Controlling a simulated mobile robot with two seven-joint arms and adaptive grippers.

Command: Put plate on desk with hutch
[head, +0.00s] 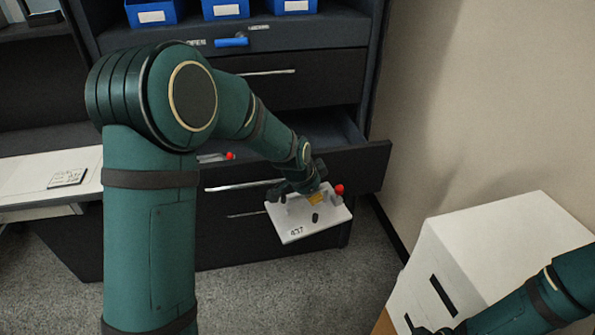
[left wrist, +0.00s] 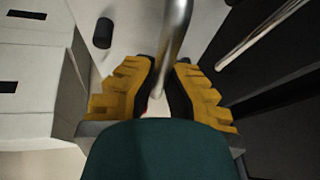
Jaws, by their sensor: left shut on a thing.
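The plate (head: 300,229) is a white slab marked 437, with a red ball and small dark parts on it. It hangs tilted in front of the dark drawers in the head view. My left gripper (head: 312,192) is shut on the plate's fixture. In the left wrist view, the yellow-padded fingers (left wrist: 160,95) close around a metal post (left wrist: 174,40) rising from the white plate, beside a black cylinder (left wrist: 103,33). A white desk top (head: 25,175) shows at the left; my arm hides part of it. My right gripper is mostly cut off at the lower right (head: 432,330).
A dark cabinet (head: 300,95) with an open drawer (head: 345,165) stands behind the plate. Blue bins (head: 225,8) sit above it. A card (head: 67,178) lies on the desk top. A white box-like cabinet (head: 480,245) stands at the right. Carpet (head: 260,300) is clear below the plate.

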